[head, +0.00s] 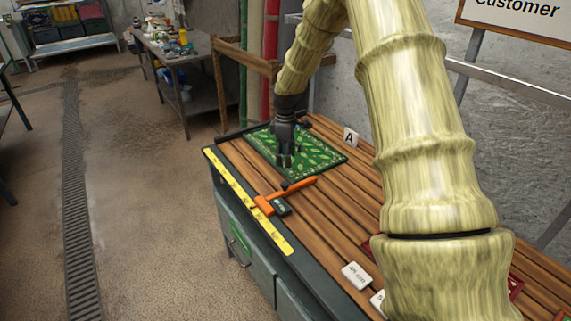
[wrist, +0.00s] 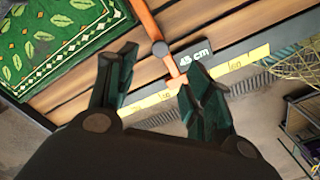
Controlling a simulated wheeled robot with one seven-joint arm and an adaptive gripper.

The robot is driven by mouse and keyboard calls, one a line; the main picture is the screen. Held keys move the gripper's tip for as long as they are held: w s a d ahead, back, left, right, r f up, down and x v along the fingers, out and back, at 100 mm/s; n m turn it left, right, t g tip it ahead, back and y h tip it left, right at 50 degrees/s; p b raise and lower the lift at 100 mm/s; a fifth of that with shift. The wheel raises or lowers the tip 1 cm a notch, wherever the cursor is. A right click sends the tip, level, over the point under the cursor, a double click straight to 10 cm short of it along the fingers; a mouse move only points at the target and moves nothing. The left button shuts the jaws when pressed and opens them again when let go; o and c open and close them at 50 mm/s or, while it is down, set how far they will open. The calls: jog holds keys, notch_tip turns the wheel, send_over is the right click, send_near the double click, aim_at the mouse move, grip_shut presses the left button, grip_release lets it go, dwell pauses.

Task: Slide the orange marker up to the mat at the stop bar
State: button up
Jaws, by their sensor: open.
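The orange marker (head: 296,189) lies across the wooden slats, with an orange block at its front end on the yellow ruler and a dark "45 cm" tag beside it. In the wrist view the marker (wrist: 147,22) passes beyond the fingertips, with a dark round knob on it. The green leaf-patterned mat (head: 325,157) lies farther along the bench, a narrow strip of slats apart from the marker. A dark bar (head: 232,134) at the bench's far end looks like the stop bar. My gripper (head: 284,163) is open and empty, above the mat's marker-side edge; it also shows in the wrist view (wrist: 160,62).
The yellow ruler (head: 236,190) runs along the bench's front edge. A white "A" card (head: 350,138) stands behind the mat. White labelled cards (head: 356,275) lie at the near end, where my arm hides part of the bench. A wooden frame (head: 240,70) stands beyond.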

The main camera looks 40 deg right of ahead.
jog(key=shift+r, duration=0.3)
